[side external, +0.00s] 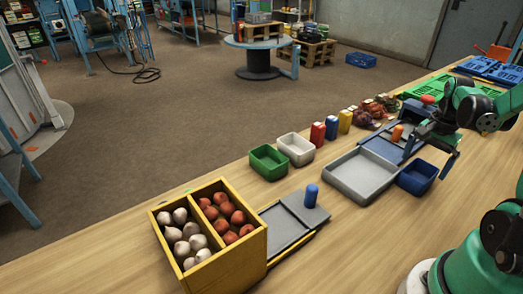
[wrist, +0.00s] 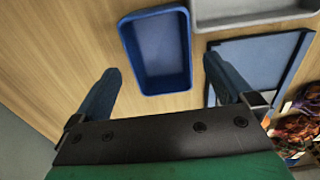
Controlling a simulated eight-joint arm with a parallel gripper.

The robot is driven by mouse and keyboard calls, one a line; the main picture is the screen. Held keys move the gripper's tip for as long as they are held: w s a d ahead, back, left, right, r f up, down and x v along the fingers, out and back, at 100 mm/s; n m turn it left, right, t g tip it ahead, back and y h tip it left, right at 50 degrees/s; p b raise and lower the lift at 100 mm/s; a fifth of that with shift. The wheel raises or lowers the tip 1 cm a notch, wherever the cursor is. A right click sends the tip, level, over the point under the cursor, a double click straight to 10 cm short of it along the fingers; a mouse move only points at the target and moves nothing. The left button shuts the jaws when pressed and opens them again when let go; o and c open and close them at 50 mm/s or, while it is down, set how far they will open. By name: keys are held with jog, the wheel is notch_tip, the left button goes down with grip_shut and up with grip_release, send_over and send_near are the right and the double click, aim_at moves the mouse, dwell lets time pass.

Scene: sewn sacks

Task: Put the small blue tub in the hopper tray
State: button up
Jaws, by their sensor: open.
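The small blue tub (side external: 417,177) stands on the wooden bench at the right, just in front of a wide grey tray, which may be the hopper tray (side external: 360,175). The tub looks empty and upright. My gripper (side external: 433,147) is above the tub, fingers apart. In the wrist view the tub (wrist: 158,50) lies between and beyond the two open fingertips (wrist: 161,68), with nothing held. The grey tray (wrist: 250,12) shows at the top right there, close beside the tub. It looks empty.
A blue-framed station with an orange piece (side external: 397,133) is behind the tub. Green (side external: 269,162) and white tubs (side external: 296,149), coloured packs (side external: 331,127) and filled net bags (side external: 375,108) stand along the far edge. A yellow divided crate (side external: 210,235) is at the left.

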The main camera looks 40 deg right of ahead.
aim_at(421, 171)
jog(key=shift+f, duration=1.75)
jog(key=shift+c, duration=0.2)
jog(key=c, duration=1.2)
jog(key=shift+r, duration=0.15)
